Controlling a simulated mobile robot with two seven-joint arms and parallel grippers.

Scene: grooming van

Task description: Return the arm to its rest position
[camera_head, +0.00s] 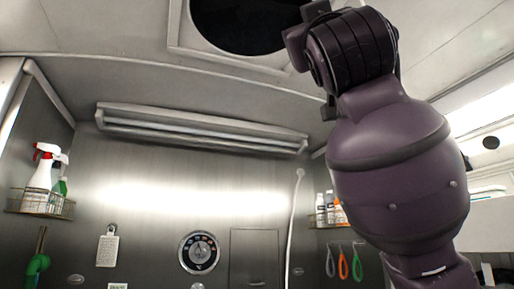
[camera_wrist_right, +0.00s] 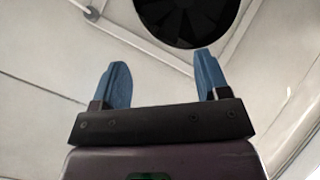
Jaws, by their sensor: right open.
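My right arm (camera_head: 395,160) rises on the right side of the head view, raised toward the ceiling. Its gripper is not clearly seen in that view. In the right wrist view my right gripper (camera_wrist_right: 161,85) points up at the ceiling. Its two blue fingers stand wide apart with nothing between them. My left gripper is not in either view.
A round dark ceiling vent (camera_head: 245,22) is above; it also shows in the wrist view (camera_wrist_right: 188,18). A long lamp (camera_head: 200,128) is on the back wall. A wire shelf (camera_head: 40,204) with spray bottles is at left. Colored loops (camera_head: 343,265) hang at right.

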